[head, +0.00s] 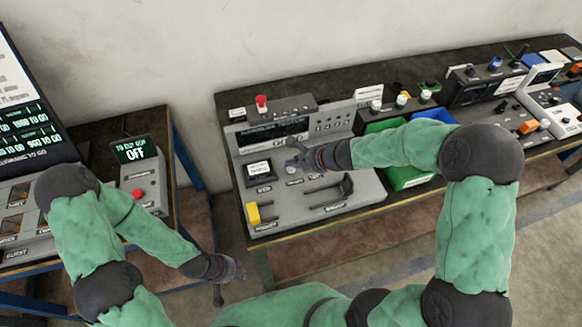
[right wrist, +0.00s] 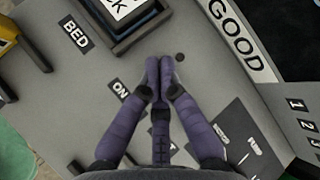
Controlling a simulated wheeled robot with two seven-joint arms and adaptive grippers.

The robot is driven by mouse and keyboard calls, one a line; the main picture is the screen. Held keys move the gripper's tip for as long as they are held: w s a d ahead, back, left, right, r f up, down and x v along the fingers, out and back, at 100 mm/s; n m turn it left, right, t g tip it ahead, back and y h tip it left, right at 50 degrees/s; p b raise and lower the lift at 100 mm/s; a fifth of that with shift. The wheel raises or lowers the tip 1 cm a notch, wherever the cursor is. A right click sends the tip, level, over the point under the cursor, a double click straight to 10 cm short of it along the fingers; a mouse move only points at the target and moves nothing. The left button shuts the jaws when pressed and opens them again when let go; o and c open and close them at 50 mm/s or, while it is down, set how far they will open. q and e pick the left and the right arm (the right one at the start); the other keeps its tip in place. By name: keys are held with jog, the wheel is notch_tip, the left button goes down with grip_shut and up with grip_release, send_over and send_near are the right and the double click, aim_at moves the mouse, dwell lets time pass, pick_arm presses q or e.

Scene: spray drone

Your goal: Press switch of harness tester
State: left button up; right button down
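The grey console (head: 330,200), which seems to be the harness tester, stands on the middle table. My right gripper (head: 294,157) is over the middle of its face. The switch itself cannot be made out clearly there; the fingers cover that area. I cannot tell whether the tips touch the panel. My left gripper (head: 230,283) hangs low between the tables, empty, with its fingers apart.
A yellow part (head: 253,213) sits at the console's front left corner, and a dark handle (head: 346,186) is at its right. A red button (head: 261,101) tops the box behind. Green bins (head: 405,177) stand to the right.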

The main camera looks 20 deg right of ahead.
aim_at(293, 170)
jog(key=shift+r+p, duration=2.45)
jog(key=shift+r, duration=0.65)
jog(key=shift+f, duration=0.1)
